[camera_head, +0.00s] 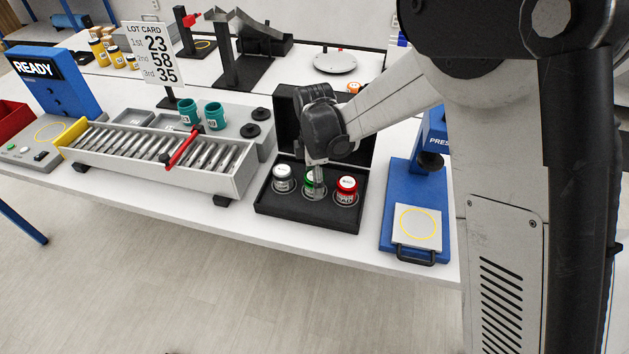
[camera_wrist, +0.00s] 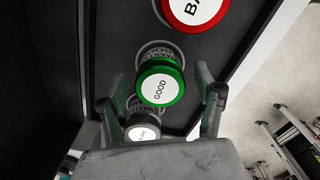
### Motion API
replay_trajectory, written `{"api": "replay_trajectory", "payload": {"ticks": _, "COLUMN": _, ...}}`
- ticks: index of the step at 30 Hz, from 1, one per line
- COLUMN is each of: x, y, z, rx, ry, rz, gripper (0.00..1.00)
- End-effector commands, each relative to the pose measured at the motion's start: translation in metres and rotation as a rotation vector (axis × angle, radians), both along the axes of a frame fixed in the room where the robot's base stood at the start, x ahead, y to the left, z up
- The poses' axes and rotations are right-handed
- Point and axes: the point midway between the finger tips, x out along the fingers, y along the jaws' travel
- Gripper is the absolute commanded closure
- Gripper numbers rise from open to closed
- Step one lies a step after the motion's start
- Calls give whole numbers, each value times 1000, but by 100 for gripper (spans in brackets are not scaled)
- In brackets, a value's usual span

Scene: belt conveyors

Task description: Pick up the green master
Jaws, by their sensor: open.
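The green master (camera_wrist: 161,84) is a small jar with a green rim and a white top reading "GOOD". It stands upright in the middle round recess of a black case (camera_head: 300,214), and the head view shows it (camera_head: 309,181) partly hidden by my gripper. My gripper (camera_head: 316,186) points down over it, open. In the wrist view one finger shows on each side of the green cap; I cannot tell whether either touches it. A red-capped master (camera_head: 346,190) stands to its right in the case, and a grey-capped master (camera_head: 283,178) to its left.
The case's raised lid (camera_head: 290,110) stands behind my gripper. A blue press (camera_head: 416,205) is close on the right. A grey roller conveyor (camera_head: 225,178) with a red bar (camera_head: 183,147) and teal cups (camera_head: 214,115) are on the left. The table's front edge is close to the case.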

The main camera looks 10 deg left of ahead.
Motion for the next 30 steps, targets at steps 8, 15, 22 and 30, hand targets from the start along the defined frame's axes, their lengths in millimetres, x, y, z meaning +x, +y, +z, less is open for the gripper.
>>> {"api": "replay_trajectory", "payload": {"ticks": 8, "x": 0, "y": 0, "z": -9, "rx": 0, "ry": 0, "rz": 0, "gripper": 34}}
{"api": "replay_trajectory", "payload": {"ticks": 15, "x": 0, "y": 0, "z": -9, "rx": 0, "ry": 0, "rz": 0, "gripper": 54}}
{"api": "replay_trajectory", "payload": {"ticks": 22, "x": 0, "y": 0, "z": -9, "rx": 0, "ry": 0, "rz": 0, "gripper": 84}}
{"api": "replay_trajectory", "payload": {"ticks": 30, "x": 0, "y": 0, "z": -8, "rx": 0, "ry": 0, "rz": 0, "gripper": 92}}
